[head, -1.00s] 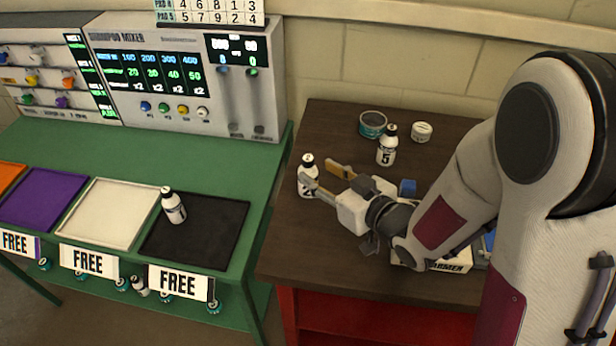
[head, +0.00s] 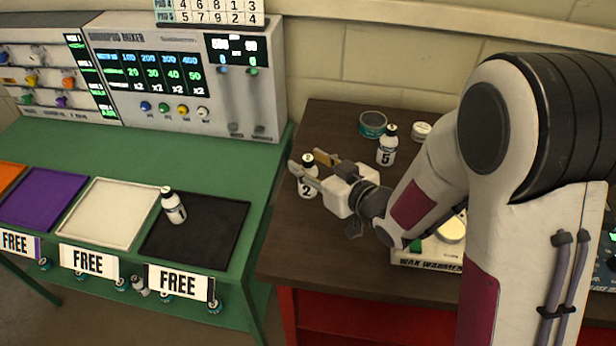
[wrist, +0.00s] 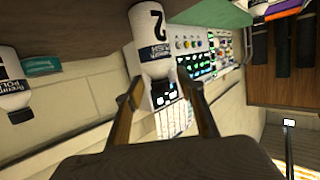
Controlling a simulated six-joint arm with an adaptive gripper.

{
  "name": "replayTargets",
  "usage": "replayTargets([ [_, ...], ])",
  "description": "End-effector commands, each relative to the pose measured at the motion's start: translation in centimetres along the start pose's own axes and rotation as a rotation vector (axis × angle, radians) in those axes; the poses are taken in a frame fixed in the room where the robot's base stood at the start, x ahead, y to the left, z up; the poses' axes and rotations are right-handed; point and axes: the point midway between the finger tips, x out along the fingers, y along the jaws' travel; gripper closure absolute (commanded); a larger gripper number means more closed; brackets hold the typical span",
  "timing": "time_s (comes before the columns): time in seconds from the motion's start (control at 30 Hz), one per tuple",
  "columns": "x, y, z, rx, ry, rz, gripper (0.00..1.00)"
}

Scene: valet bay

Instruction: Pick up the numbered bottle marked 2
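The white bottle marked 2 (head: 308,188) stands upright near the left edge of the dark brown table, its dark cap up. In the wrist view the bottle (wrist: 150,25) appears upside down, its number facing the camera. My gripper (head: 307,162) is open, with its two fingers spread on either side of the bottle's upper part. In the wrist view the gripper (wrist: 162,88) has the bottle's neck and cap between its fingers. Some space shows beside the cap; I cannot tell whether a fingertip touches the shoulder.
A bottle marked 5 (head: 386,152) stands behind and right, near a teal tin (head: 372,125) and a white jar (head: 421,131). A wax warmer (head: 425,258) sits under my arm.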

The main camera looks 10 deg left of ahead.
Motion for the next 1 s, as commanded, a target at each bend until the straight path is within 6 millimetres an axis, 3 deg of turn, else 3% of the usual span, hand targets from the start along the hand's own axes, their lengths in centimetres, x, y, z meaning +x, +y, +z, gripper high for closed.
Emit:
replayTargets([
  [0.2, 1.05, -0.02, 0.05, 0.001, -0.001, 0.0, 0.62],
  [0.67, 1.03, 0.0, 0.03, 0.001, -0.001, 0.0, 0.62],
  [0.83, 1.03, 0.0, 0.03, 0.001, -0.001, 0.0, 1.0],
  [1.0, 1.03, 0.01, 0.03, 0.001, -0.001, 0.001, 1.0],
])
